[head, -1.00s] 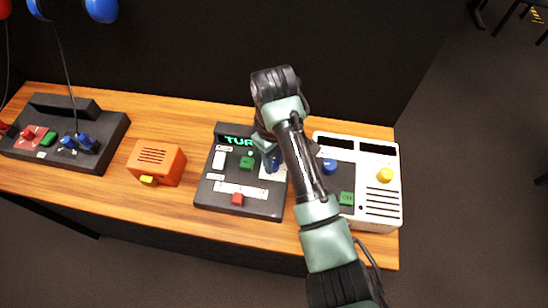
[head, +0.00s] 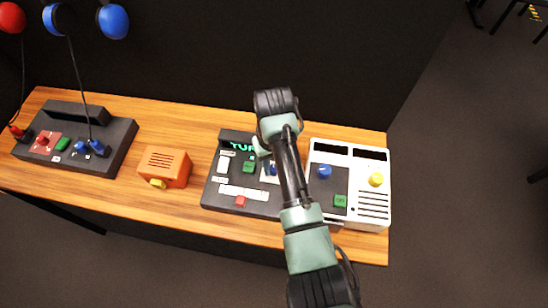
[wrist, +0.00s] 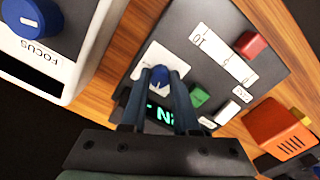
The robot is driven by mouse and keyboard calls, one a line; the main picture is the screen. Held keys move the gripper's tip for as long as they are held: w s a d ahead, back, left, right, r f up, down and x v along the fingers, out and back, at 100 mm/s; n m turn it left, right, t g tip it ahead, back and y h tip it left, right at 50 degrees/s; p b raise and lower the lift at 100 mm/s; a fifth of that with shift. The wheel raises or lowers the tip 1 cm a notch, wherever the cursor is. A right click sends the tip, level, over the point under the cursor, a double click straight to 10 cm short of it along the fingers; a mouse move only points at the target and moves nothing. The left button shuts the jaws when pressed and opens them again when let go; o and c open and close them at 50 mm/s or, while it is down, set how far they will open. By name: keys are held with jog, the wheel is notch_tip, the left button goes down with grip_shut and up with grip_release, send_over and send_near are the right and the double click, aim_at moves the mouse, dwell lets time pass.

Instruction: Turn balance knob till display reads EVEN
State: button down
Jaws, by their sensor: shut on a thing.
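The dark panel (head: 228,196) stands on the bench in the head view, left of my forearm. Its blue knob (wrist: 159,73), on a white plate (wrist: 143,65), lies between my gripper's two fingers (wrist: 165,78) in the wrist view. My gripper is shut on this knob; no label for it is readable. The panel's display (head: 241,145) shows green letters, the first few looking like "YUR"; my arm hides the rest. In the wrist view the display (wrist: 160,113) is upside down and partly covered by the fingers.
On the same panel are a green button (head: 248,167), a red button (head: 240,201) and a white slider strip. A white console (head: 374,206) with blue and yellow knobs stands close on the right. An orange box (head: 165,166) and another dark panel (head: 118,143) stand left.

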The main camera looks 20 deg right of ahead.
jog(key=shift+r+m+p, duration=0.1)
jog(key=shift+m+p, duration=0.55)
jog(key=shift+m, duration=0.35)
jog(key=c, duration=0.7)
grip_release()
jog(key=shift+o, duration=0.2)
notch_tip(320, 180, up, 13)
jog(key=p, duration=0.2)
jog(key=shift+p, duration=0.35)
